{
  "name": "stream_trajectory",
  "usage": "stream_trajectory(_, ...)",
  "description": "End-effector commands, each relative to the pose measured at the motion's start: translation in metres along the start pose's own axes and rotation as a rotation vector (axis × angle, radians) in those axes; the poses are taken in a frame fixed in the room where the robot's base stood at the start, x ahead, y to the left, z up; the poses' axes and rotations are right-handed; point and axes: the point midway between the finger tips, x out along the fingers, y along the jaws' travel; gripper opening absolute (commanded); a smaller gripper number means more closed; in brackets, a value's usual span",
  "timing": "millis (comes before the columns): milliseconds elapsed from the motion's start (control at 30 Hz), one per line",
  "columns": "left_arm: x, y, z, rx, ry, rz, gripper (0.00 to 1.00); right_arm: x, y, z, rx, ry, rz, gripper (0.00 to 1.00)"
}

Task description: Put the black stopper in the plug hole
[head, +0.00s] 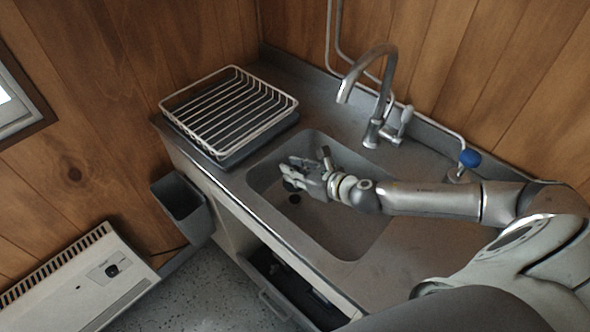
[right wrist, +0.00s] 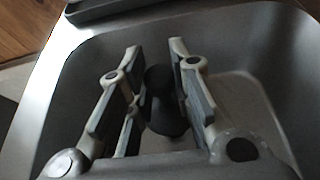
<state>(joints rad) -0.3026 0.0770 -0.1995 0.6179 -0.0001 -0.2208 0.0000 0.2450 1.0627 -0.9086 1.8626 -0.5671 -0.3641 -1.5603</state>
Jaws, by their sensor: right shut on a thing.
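My right gripper (head: 290,174) reaches in from the right over the sink basin (head: 345,236). It is shut on the black stopper (head: 288,186), which shows as a small dark shape at the fingers. In the right wrist view the dark round stopper (right wrist: 166,102) sits between the fingers of the right gripper (right wrist: 158,62). A small dark round spot in the basin floor, the plug hole (head: 295,199), lies just below the gripper in the head view. The fingers hide part of the stopper, and its height above the hole is hard to judge. My left gripper is not in view.
A white wire dish rack (head: 232,100) stands on the counter left of the basin. A curved metal tap (head: 378,100) rises behind the basin. A blue-handled valve (head: 469,158) stands at the back right. A grey bin (head: 181,196) hangs at the counter's left end.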

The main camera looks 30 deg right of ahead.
Motion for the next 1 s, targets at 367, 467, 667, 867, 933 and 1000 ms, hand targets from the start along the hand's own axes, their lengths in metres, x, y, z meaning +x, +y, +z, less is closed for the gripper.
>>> stream_trajectory(367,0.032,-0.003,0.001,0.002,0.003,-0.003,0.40,0.016,0.000,-0.039,0.001,0.000,0.000,0.00)
stream_trajectory(467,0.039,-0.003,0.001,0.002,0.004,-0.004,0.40,0.020,0.000,-0.048,0.001,0.000,0.000,0.00)
stream_trajectory(667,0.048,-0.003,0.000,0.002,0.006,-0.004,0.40,0.025,0.001,-0.059,0.000,-0.001,0.001,0.00)
stream_trajectory(867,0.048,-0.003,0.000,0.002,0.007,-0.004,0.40,0.025,0.001,-0.059,0.000,-0.001,0.001,0.00)
stream_trajectory(933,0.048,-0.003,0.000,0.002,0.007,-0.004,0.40,0.025,0.001,-0.059,0.000,-0.001,0.001,0.00)
stream_trajectory(1000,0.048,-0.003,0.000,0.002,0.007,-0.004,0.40,0.025,0.001,-0.059,0.000,-0.001,0.001,0.00)
